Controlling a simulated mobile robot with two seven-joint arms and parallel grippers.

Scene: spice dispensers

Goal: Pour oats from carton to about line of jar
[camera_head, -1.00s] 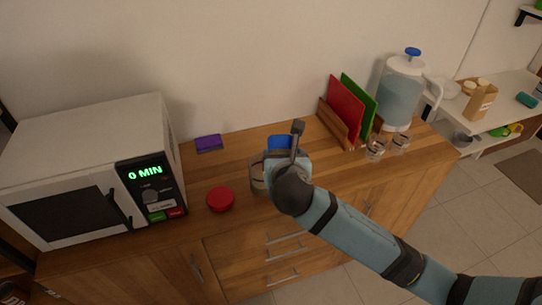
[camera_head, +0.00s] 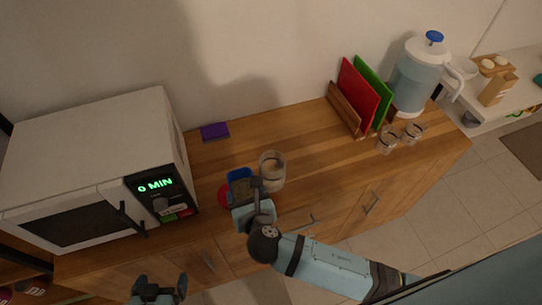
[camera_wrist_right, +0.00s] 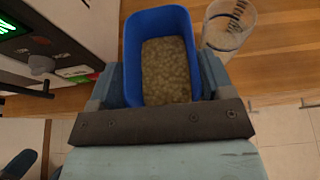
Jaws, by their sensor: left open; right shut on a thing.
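My right gripper (camera_wrist_right: 160,92) is shut on the blue carton (camera_wrist_right: 131,30). The oats (camera_wrist_right: 170,70) inside it show in the right wrist view. In the head view the carton (camera_head: 238,175) is partly hidden by my right gripper (camera_head: 250,192), left of the jar. The clear jar (camera_head: 272,172) stands upright on the counter, its lower part pale. It also shows in the right wrist view (camera_wrist_right: 228,28), beside the carton, with dark marks on its side; its fill level is unclear. My left gripper (camera_head: 159,287) is open and empty at the bottom, in front of the cabinet.
A red lid (camera_head: 223,196) lies partly hidden behind my right gripper. The microwave (camera_head: 95,165) stands at the left. A purple block (camera_head: 214,131) lies near the wall. Cutting boards (camera_head: 358,92), two small glasses (camera_head: 388,142) and a pitcher (camera_head: 416,80) stand at the right.

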